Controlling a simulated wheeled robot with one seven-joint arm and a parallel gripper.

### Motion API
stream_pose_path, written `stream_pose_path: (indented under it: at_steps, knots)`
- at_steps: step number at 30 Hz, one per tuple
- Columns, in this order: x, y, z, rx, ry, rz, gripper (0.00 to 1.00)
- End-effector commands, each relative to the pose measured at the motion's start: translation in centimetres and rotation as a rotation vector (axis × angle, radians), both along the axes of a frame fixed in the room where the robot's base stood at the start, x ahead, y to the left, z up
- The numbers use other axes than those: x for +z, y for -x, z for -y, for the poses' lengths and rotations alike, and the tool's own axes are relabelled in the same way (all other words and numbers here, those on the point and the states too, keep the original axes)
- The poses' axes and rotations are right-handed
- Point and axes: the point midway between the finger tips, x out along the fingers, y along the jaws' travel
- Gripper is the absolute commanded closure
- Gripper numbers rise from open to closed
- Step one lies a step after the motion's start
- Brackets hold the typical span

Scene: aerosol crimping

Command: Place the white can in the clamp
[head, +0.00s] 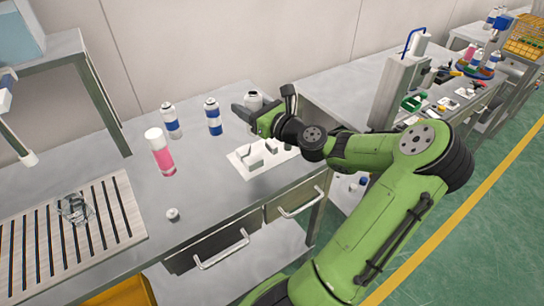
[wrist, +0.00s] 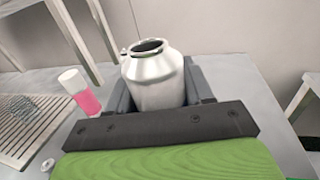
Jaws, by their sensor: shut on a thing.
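My gripper (head: 246,110) (wrist: 156,98) is shut on the white can (wrist: 153,80), with one dark finger on each side of it. The can is upright with its open round mouth on top. In the head view only the top of the can (head: 254,98) shows past my gripper. A white plate with small grey blocks, which looks like the clamp (head: 247,168), lies on the bench in the head view, below and in front of my gripper. My wrist is above its far right side. The gap between its blocks is hard to make out.
Two white-and-blue cans (head: 172,122) (head: 213,117) stand left of my gripper. A pink-and-white bottle (head: 160,152) and a small white cap (head: 172,214) are nearer. A slatted board (head: 122,208) with clear items lies left. The bench between is clear.

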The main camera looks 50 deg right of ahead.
Motion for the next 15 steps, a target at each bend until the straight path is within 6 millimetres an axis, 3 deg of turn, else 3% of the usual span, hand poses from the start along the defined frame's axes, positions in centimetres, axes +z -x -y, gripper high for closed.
stream_pose_path:
  at_steps: [3, 9, 15]
  knots:
    - [-0.4, 0.1, 0.2, -0.008, 0.000, 0.002, 0.79]
    - [-5.2, 0.1, 0.2, -0.008, -0.005, 0.004, 0.79]
    - [-7.8, 0.1, 0.2, -0.008, -0.002, 0.003, 0.79]
